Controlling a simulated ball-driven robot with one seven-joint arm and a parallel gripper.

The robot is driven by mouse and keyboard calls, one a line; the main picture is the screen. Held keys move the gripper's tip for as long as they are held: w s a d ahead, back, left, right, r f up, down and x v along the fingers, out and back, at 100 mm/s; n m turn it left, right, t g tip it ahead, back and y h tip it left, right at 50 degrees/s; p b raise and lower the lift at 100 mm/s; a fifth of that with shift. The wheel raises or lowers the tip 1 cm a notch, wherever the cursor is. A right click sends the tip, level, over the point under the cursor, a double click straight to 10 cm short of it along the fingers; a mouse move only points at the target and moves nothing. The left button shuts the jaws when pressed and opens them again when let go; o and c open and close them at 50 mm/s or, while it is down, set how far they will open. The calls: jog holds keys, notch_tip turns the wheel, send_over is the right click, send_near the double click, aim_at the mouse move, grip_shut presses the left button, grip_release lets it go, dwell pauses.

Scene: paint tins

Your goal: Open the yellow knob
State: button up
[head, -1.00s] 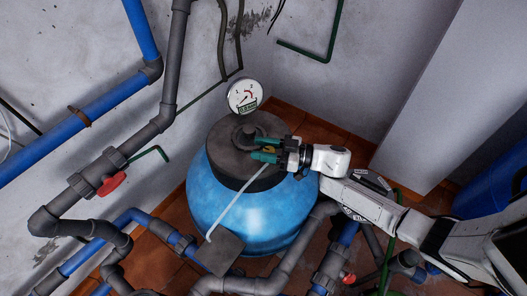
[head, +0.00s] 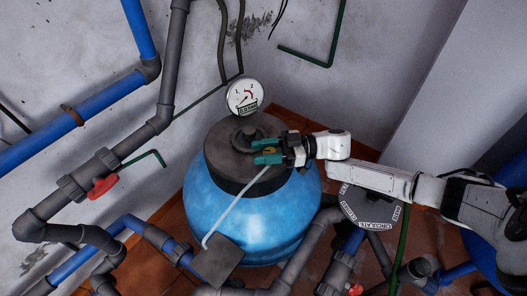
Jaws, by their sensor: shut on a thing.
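A round pressure gauge (head: 244,96) stands just behind the tank top. A dark lettered dial (head: 368,207) lies below my arm. Pipes with a red handle (head: 103,187) fill the left.

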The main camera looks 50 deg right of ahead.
jog(key=o, duration=1)
jog(key=shift+c, duration=0.2)
jog(key=shift+d, duration=0.1)
jog(key=v, duration=1)
jog(key=shift+s+d+b, duration=0.2)
jog(key=shift+s+b, duration=0.05)
jog(key=shift+b, duration=0.2)
